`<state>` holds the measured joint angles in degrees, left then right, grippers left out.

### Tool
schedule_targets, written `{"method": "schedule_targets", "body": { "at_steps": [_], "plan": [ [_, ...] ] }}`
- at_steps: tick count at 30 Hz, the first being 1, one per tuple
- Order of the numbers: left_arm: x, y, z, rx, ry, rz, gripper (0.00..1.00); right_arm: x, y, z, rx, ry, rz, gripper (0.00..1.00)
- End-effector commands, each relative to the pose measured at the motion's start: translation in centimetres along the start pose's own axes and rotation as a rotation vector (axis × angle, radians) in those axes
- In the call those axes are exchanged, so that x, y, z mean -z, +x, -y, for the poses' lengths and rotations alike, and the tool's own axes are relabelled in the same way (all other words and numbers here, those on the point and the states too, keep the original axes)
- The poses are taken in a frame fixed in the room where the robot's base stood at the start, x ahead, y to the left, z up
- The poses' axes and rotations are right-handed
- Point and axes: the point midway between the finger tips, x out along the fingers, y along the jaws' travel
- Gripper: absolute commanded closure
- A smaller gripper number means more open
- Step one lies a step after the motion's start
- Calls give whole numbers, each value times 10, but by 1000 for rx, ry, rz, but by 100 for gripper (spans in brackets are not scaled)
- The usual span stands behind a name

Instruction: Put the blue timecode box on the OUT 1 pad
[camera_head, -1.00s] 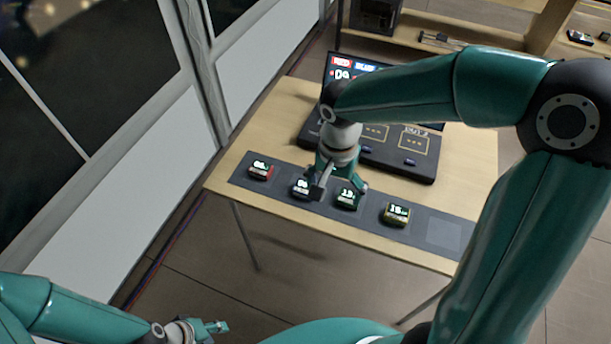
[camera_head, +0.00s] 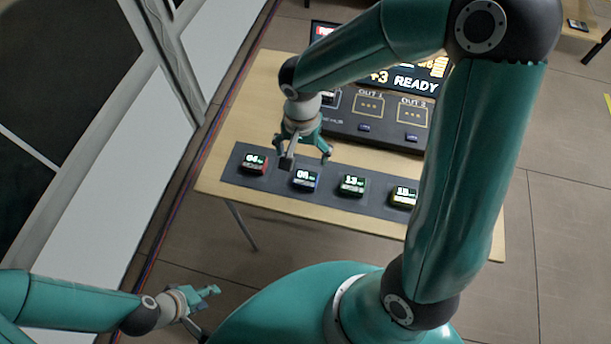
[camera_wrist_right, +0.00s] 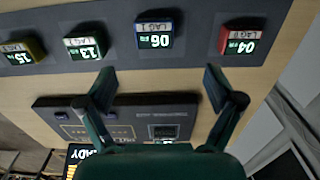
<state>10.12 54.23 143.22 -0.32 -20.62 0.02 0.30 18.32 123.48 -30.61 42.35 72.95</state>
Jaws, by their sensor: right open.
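The blue timecode box (camera_head: 305,181), its display reading 06, sits on the dark strip along the table's near edge. It also shows in the right wrist view (camera_wrist_right: 156,36), ahead of the fingertips. My right gripper (camera_head: 307,160) is open and empty, just behind and above the blue box, apart from it. In the wrist view its two fingers (camera_wrist_right: 158,80) stand wide apart, roughly in line with the box's sides. The OUT 1 pad (camera_head: 369,104) is an outlined square on the dark console behind and looks empty. My left gripper (camera_head: 207,305) is open and empty, low and away from the table.
On the strip, a red box (camera_head: 254,164) stands left of the blue one, a green box (camera_head: 352,186) and a yellow box (camera_head: 403,197) right of it. The OUT 2 pad (camera_head: 412,111) lies right of OUT 1. A screen reading READY (camera_head: 417,83) stands behind.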

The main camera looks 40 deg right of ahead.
Motion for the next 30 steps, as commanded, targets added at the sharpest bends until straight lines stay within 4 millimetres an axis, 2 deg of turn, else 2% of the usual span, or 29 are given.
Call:
{"method": "schedule_targets", "body": {
  "at_steps": [1, 6, 14, 24, 30],
  "plan": [
    [0, 0, 0, 0, 0, -1, 60, -1, 12, -1, -5, 0, 4, 8],
    [0, 0, 0, 0, 0, -1, 60, 0, 40, -2, -4, 0, 2, 8],
    [0, -1, 0, 0, 0, -1, 60, 0, 56, -3, -2, 2, 2, 8],
    [0, -4, -1, 0, 0, -1, 60, -3, 99, -9, -1, 0, 2, 8],
    [0, -4, -1, 0, 0, -1, 60, -3, 103, -9, 1, 1, 1, 8]
  ]
}}
